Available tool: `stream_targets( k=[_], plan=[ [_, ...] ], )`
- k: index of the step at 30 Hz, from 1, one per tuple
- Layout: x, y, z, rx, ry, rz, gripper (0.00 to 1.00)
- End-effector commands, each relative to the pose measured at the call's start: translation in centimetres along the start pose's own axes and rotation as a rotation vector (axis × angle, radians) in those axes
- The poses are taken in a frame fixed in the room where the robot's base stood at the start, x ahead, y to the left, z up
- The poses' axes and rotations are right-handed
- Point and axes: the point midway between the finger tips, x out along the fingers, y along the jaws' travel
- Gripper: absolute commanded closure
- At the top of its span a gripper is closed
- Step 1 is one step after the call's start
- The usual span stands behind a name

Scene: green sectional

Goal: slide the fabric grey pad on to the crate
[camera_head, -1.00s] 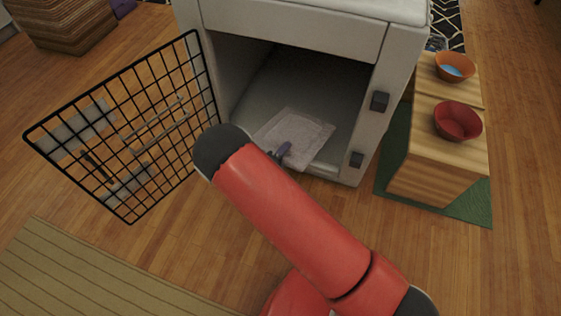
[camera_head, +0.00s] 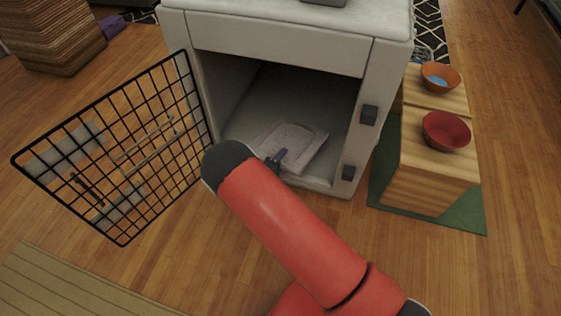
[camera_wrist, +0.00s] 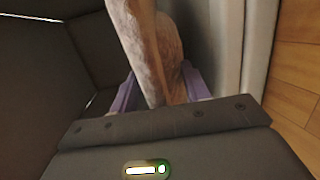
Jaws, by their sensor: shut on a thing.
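The grey fabric pad (camera_head: 298,142) lies inside the open white crate (camera_head: 280,36), near its doorway on the floor. In the wrist view the pad (camera_wrist: 146,45) stands between the two purple fingers of my gripper (camera_wrist: 160,85), which is shut on its near edge. My gripper (camera_head: 277,159) also shows in the head view at the pad's front left corner, partly hidden by my red arm. Whether the whole pad rests flat on the crate floor is hard to tell, as its near edge looks slightly raised.
The black wire door (camera_head: 125,155) stands swung open at the left. Wooden steps (camera_head: 425,175) with an orange bowl (camera_head: 440,76) and a red bowl (camera_head: 446,131) stand at the right on a green mat (camera_head: 462,217). A striped rug (camera_head: 60,290) lies at lower left.

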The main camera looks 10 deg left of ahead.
Motion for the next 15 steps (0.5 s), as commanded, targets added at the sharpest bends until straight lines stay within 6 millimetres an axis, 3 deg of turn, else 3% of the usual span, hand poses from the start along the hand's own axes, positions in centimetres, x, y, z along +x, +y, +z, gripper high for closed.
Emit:
stream_targets(
  k=[1,2,7,15],
  plan=[
    [0.01,0.06,0.0,0.0,0.0,0.001,0.66],
    [0.0,0.06,-0.01,0.0,0.0,0.001,0.51],
    [-0.01,0.06,0.0,0.0,0.0,0.001,0.28],
    [-0.08,0.0,0.0,0.0,0.0,0.0,0.28]
  ],
)
